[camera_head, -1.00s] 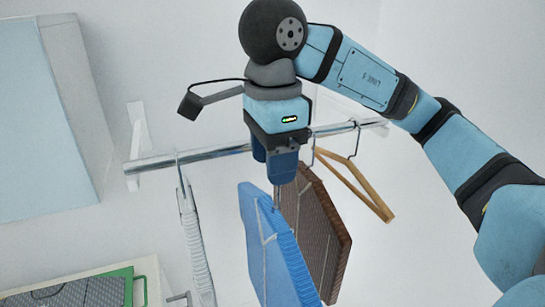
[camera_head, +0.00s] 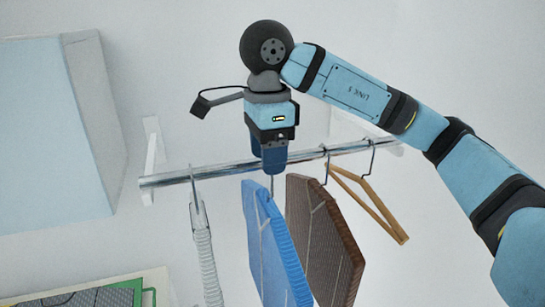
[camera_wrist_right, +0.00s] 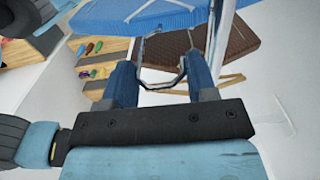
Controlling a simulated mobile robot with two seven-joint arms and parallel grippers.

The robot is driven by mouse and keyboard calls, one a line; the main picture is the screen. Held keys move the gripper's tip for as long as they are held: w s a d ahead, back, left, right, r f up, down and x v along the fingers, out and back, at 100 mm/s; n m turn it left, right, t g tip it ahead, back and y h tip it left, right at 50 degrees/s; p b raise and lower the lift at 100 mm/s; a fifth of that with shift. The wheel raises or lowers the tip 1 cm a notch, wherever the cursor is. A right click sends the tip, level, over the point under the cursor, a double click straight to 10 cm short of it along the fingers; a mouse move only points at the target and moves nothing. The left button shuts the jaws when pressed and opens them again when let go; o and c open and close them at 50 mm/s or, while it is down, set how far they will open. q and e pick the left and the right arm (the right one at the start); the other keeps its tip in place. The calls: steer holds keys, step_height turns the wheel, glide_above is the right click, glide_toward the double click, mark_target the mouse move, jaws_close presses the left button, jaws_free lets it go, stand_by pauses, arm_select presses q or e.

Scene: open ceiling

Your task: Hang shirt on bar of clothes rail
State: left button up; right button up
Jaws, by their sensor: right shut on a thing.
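The blue shirt (camera_head: 268,240) hangs on a wire hanger below my right gripper (camera_head: 272,168). The gripper is shut on the hanger's hook (camera_head: 272,186); the hook also shows between the fingers in the right wrist view (camera_wrist_right: 163,84). The metal bar (camera_head: 220,171) of the clothes rail runs across the head view. The gripper's fingers overlap the bar in that view and hide part of it. I cannot tell whether the hook touches the bar. The blue shirt (camera_wrist_right: 150,15) also shows at the top of the right wrist view. My left gripper is not in view.
A brown garment (camera_head: 322,235) hangs just right of the blue shirt, with an empty wooden hanger (camera_head: 375,205) beyond it. A pale grey garment (camera_head: 205,250) hangs on the left. A light blue box-like unit (camera_head: 55,130) is on the left wall.

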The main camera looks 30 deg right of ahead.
steer(key=shift+w+d, duration=0.25)
steer(key=shift+w, duration=0.75)
steer(key=shift+w+d, duration=0.25)
steer(key=shift+w, duration=0.75)
steer(key=shift+w+d, duration=0.25)
steer(key=shift+w, duration=0.75)
steer(key=shift+w+f+b, duration=0.1)
steer(key=shift+f+b, duration=0.35)
steer(key=shift+f, duration=0.3)
steer(key=shift+f+b, duration=0.55)
steer(key=shift+f, duration=0.05)
steer(key=shift+f+b, duration=0.4)
steer(key=shift+f, duration=0.05)
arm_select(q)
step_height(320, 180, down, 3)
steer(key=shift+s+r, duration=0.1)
arm_select(e)
steer(key=shift+f, duration=0.2)
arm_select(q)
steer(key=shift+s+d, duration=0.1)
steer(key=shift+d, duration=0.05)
arm_select(e)
steer(key=o, duration=1.4)
